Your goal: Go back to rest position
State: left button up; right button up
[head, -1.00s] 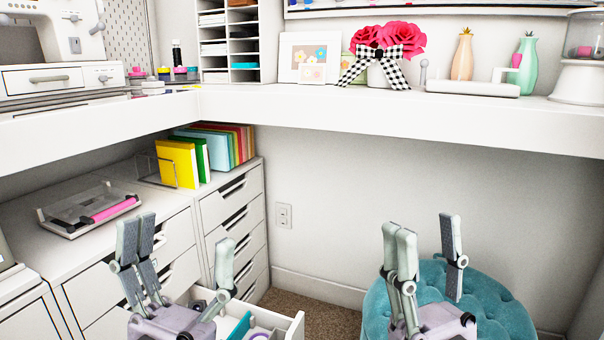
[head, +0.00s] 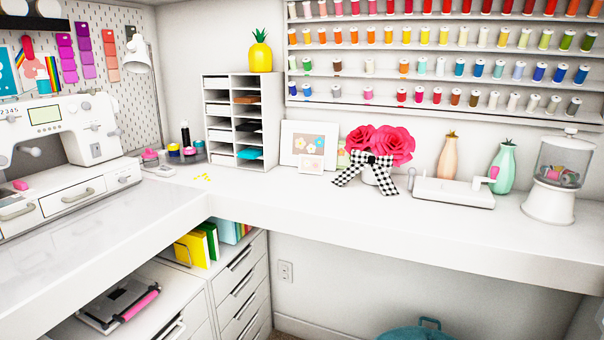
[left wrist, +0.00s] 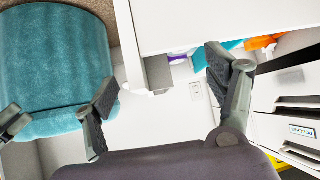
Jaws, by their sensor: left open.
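My left gripper (left wrist: 160,95) shows in the left wrist view with its fingers spread apart and nothing between them. Neither gripper shows in the head view now. My right gripper is out of sight there.
In the head view, a white corner desk (head: 290,215) carries a sewing machine (head: 60,140), a paper sorter (head: 240,120) and a bow-tied rose pot (head: 378,155). Drawer units (head: 240,290) stand below it. Only the stool's top edge (head: 425,328) shows at the bottom.

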pick_arm(q)
jog(key=s+a+f+g+p, duration=0.1)
jog(key=s+a+g+p, duration=0.1)
jog(key=s, duration=0.9)
jog(key=s+a+f+g+y+p, duration=0.1)
jog(key=s+a+f+g+p, duration=0.1)
jog(key=s, duration=0.9)
jog(key=s+a+f+g+y+p, duration=0.1)
jog(key=s+g+p, duration=0.4)
jog(key=s, duration=0.6)
jog(key=a+f+p, duration=0.1)
jog(key=a, duration=0.1)
jog(key=shift+s+a, duration=0.35)
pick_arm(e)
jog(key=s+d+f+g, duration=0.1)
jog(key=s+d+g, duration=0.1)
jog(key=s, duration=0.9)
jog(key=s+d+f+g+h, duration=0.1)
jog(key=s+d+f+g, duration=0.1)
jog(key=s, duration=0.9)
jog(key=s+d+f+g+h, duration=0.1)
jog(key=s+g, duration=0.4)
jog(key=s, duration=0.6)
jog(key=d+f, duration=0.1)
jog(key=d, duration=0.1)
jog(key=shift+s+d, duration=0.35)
pick_arm(q)
jog(key=shift+w, duration=0.1)
